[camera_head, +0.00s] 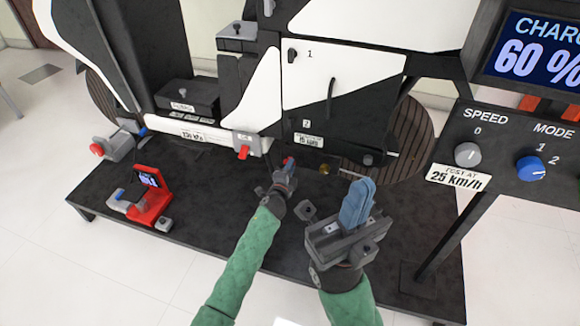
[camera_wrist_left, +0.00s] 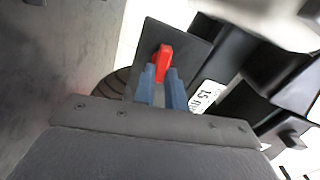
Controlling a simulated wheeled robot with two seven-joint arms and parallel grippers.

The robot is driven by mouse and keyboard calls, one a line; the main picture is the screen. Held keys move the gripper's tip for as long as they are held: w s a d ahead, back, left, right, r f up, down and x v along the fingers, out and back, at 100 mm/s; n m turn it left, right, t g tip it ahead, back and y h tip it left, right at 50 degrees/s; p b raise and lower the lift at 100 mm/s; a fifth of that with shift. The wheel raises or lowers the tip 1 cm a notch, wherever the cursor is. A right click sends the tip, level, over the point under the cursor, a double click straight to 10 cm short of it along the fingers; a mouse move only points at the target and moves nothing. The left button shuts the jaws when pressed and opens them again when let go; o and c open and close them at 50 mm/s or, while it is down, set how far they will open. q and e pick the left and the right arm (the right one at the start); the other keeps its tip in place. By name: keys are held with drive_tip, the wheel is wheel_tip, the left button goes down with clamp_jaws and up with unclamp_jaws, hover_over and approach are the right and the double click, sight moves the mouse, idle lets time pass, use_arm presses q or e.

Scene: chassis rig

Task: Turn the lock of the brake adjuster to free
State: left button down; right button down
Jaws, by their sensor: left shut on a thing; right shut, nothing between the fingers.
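A small red lever (camera_head: 289,160), apparently the brake adjuster's lock, sits low on the front of the rig, below the white label (camera_head: 308,140). My left gripper (camera_head: 285,171) is shut on it. In the left wrist view the two blue fingertips (camera_wrist_left: 161,78) are on either side of the red lever (camera_wrist_left: 164,56), which stands out from a dark square plate (camera_wrist_left: 190,46). The lock's markings cannot be read. My right gripper (camera_head: 360,195) is shut and empty, to the right of the left one, its blue fingers pointing up.
A brass knob (camera_head: 324,169) with a rod lies just right of the red lever. A SPEED and MODE panel (camera_head: 510,150) stands right.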

use_arm(q)
drive_tip(key=shift+f+m, duration=0.1)
drive_tip(key=shift+m, duration=0.6)
drive_tip(key=shift+d, duration=0.1)
drive_tip(key=c, duration=1.4)
unclamp_jaws()
drive_tip(key=shift+c, duration=0.2)
drive_tip(key=shift+s, duration=0.15)
drive_tip(key=p+v, duration=0.1)
drive_tip(key=v, duration=0.6)
drive_tip(key=shift+s+p, duration=0.25)
drive_tip(key=shift+p, duration=0.1)
